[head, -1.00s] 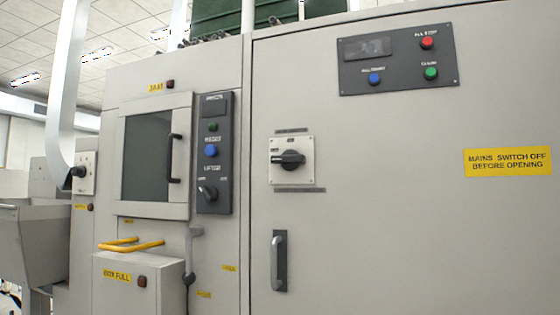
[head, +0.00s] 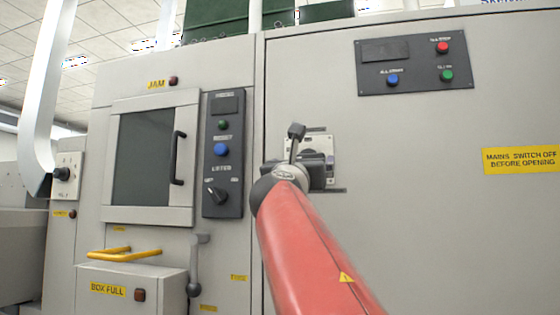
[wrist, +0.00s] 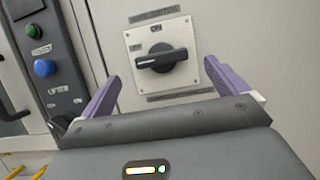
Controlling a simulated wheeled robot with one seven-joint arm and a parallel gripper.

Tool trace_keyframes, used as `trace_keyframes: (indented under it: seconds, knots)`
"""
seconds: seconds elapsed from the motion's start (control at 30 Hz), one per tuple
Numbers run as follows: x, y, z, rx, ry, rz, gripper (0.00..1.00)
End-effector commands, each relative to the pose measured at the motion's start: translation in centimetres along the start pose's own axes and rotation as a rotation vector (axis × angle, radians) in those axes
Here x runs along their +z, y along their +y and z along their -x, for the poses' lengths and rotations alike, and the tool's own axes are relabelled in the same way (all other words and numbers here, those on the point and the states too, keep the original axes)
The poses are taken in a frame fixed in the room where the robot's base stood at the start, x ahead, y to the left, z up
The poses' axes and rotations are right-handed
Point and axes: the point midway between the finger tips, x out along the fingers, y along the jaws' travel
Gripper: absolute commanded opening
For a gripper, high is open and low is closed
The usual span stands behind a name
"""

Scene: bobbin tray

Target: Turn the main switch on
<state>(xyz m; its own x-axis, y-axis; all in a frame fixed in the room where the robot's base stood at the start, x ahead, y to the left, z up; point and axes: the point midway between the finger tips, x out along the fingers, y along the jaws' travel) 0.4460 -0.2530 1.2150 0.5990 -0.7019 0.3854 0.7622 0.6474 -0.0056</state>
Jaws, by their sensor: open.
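The main switch is a black rotary knob (wrist: 162,59) on a square pale plate (wrist: 134,42) on the grey cabinet door. Its handle lies horizontal, with a light mark at its left end. A label above it on the plate appears to read ON. In the head view the plate (head: 326,143) is partly covered by my arm. My gripper (wrist: 163,72) is open, its purple fingers left and right of the knob in the wrist view. The knob shows between them, and I see no contact. In the head view the fingers are hidden.
A dark button panel (head: 412,62) is above right of the switch. A yellow warning label (head: 521,159) is further right. The lifter panel (head: 223,150), with its own knob, stands left of it.

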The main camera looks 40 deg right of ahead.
Motion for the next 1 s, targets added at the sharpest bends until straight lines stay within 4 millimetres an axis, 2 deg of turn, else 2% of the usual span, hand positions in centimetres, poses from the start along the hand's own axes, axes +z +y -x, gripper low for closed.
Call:
trace_keyframes:
  seconds: [0.1,0.3,0.5,0.73,1.0]
  knots:
    - [0.3,0.1,-2.3,-0.001,0.002,0.000,0.98]
    - [0.2,0.0,-5.2,-0.001,0.003,-0.002,0.98]
    - [0.0,0.0,-6.3,0.000,0.003,-0.004,0.98]
    - [-0.1,0.0,-6.3,0.000,0.003,-0.006,0.98]
    - [-0.1,0.0,-6.3,0.000,0.003,-0.006,0.64]
